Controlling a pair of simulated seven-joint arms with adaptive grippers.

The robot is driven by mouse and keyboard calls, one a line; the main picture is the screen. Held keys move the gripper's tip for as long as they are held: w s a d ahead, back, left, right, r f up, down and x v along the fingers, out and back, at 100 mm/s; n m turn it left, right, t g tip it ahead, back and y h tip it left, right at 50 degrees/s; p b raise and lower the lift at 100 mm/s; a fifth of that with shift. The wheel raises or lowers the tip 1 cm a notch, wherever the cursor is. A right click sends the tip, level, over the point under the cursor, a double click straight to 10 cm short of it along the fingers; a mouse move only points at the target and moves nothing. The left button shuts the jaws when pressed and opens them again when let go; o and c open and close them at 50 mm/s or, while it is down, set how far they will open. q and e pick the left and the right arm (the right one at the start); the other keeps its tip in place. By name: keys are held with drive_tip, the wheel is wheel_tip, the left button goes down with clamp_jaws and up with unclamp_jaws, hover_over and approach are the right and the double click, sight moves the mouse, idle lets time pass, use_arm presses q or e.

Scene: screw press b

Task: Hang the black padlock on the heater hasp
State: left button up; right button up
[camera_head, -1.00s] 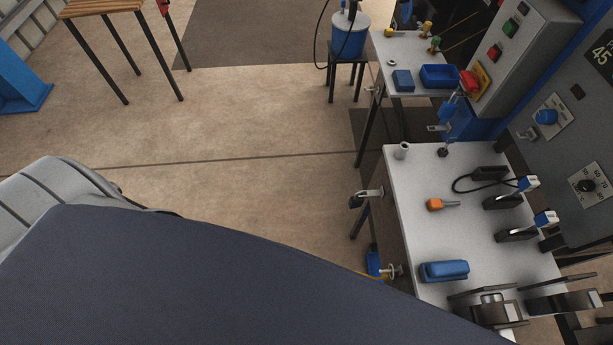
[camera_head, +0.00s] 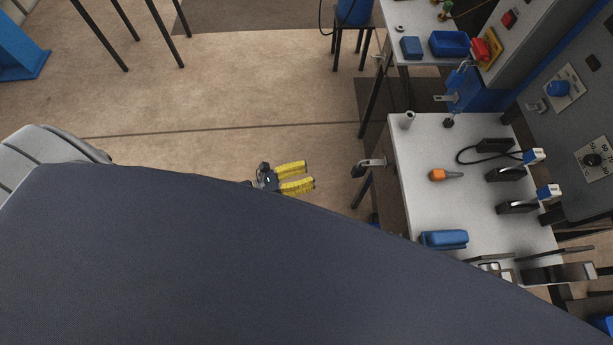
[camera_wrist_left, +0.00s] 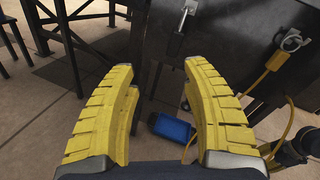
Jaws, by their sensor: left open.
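My left gripper (camera_head: 309,175) has yellow fingers and shows beyond my dark arm, left of the bench, over the floor. In the left wrist view the gripper (camera_wrist_left: 160,70) is open with nothing between its fingers. Two black pieces with blue-and-white tags, the far one (camera_head: 506,174) and the near one (camera_head: 517,207), are on the white bench top; I cannot tell whether either is the black padlock.
The white bench (camera_head: 420,200) holds an orange-handled tool (camera_head: 438,175), a blue case (camera_head: 443,239) and a black cable. A latch (camera_head: 373,163) sticks out from its left side. In the wrist view a blue plug (camera_wrist_left: 170,127) and yellow cable lie below the bench.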

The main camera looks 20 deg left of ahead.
sight(354, 169)
use_arm(q)
drive_tip(key=w+d+m, duration=0.1)
drive_tip(key=w+d, duration=0.2)
drive_tip(key=d, duration=0.2)
drive_tip(key=w+d+r+m+h, duration=0.1)
drive_tip(key=w+d+m, duration=0.1)
drive_tip(key=d, duration=0.3)
drive_tip(key=w+d+m, duration=0.2)
drive_tip(key=w+d, duration=0.1)
drive_tip(key=d, duration=0.2)
drive_tip(key=shift+w+d+r+g, duration=0.3)
drive_tip(key=shift+w+g, duration=0.1)
drive_tip(key=shift+c, duration=0.3)
clamp_jaws()
unclamp_jaws()
idle(0.7)
drive_tip(key=shift+s+a, duration=0.1)
drive_tip(key=v, duration=1.1)
drive_tip(key=shift+s+a, duration=0.15)
drive_tip(key=shift+a, duration=0.25)
